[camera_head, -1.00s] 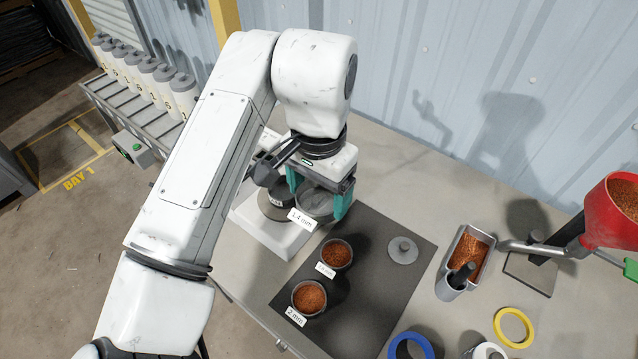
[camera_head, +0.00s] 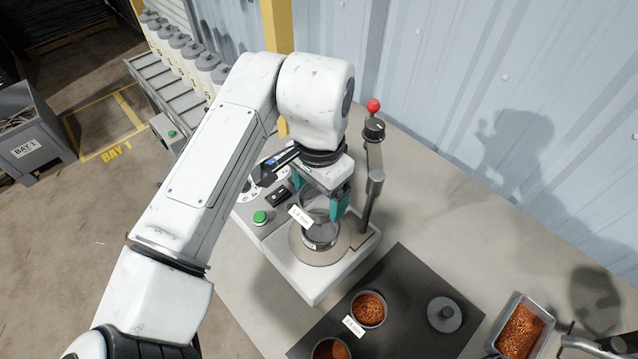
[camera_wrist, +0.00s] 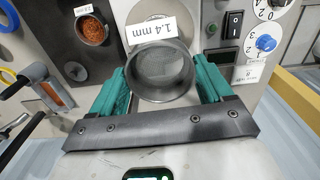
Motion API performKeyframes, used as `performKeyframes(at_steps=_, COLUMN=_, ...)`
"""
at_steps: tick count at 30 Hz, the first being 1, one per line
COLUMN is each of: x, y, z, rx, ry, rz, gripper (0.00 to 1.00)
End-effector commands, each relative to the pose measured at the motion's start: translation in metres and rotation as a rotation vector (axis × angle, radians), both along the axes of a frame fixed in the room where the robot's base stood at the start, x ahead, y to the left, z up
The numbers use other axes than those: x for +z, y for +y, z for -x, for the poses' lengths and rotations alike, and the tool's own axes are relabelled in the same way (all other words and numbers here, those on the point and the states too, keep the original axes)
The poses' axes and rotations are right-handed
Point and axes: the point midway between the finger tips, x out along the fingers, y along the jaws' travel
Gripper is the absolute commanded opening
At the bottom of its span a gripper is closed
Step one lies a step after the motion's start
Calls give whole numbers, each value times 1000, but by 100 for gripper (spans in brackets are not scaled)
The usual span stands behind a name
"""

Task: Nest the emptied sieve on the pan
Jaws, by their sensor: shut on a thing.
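The sieve (camera_head: 318,216), a round metal ring tagged "1.4 mm", is between the teal fingers of my gripper (camera_head: 319,203), which is shut on it. In the wrist view the sieve (camera_wrist: 160,72) shows a grey mesh with no granules on it. The pan (camera_head: 321,241), a short metal cup, sits on the round plate of the white shaker. The sieve is directly above the pan in the head view; whether their rims touch or a small gap is left I cannot tell. The wrist view hides the pan behind the sieve.
The shaker (camera_head: 310,278) has a clamp post (camera_head: 372,185) with a red knob close right of my gripper and a green button (camera_head: 260,217) at left. Filled sieves (camera_head: 369,309) and a grey lid (camera_head: 444,314) stand on the dark mat. A tray of copper granules (camera_head: 520,332) is at right.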

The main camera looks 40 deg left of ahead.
Motion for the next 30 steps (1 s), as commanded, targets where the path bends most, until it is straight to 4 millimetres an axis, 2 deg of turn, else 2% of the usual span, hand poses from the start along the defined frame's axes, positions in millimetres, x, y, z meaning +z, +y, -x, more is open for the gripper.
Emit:
performKeyframes(at_steps=21, x=-56, y=0, z=1, rx=0, ry=2, rz=-2, gripper=42)
performKeyframes(at_steps=30, x=-71, y=0, z=0, rx=0, ry=-1, rz=1, gripper=42)
